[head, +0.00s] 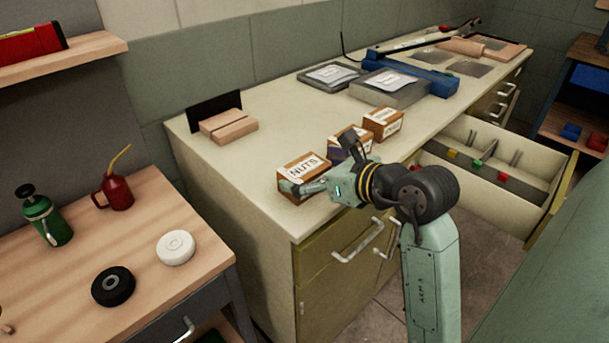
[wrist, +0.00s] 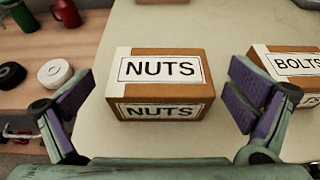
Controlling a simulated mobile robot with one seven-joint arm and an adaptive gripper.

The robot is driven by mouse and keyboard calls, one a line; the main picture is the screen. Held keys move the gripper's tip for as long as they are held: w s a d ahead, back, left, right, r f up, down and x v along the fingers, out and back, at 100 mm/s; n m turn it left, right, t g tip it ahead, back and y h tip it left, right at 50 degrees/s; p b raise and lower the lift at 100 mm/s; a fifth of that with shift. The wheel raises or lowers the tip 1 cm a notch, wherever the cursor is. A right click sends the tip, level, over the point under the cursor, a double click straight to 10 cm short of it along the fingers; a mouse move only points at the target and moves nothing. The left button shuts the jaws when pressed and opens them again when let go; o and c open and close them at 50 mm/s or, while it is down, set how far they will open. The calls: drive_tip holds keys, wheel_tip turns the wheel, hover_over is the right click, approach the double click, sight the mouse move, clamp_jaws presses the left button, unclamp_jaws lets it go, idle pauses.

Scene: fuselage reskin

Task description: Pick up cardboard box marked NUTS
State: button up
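The cardboard box marked NUTS (head: 304,172) stands on the pale worktop near its front edge, and it also shows in the wrist view (wrist: 160,82). It is brown with white labels on its top and front. My gripper (wrist: 160,105) is open, with one purple-padded finger on each side of the box and visible gaps between. In the head view my gripper (head: 308,185) is at the box's front right. Part of the box is hidden there by the gripper.
A box marked BOLTS (wrist: 298,65) stands close to the right of my right finger. Another labelled box (head: 383,123) stands farther right. An open drawer (head: 490,172) juts out at the right. A wooden block (head: 229,126) lies farther back; the worktop between is clear.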

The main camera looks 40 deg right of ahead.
drive_tip(key=c, duration=1.5)
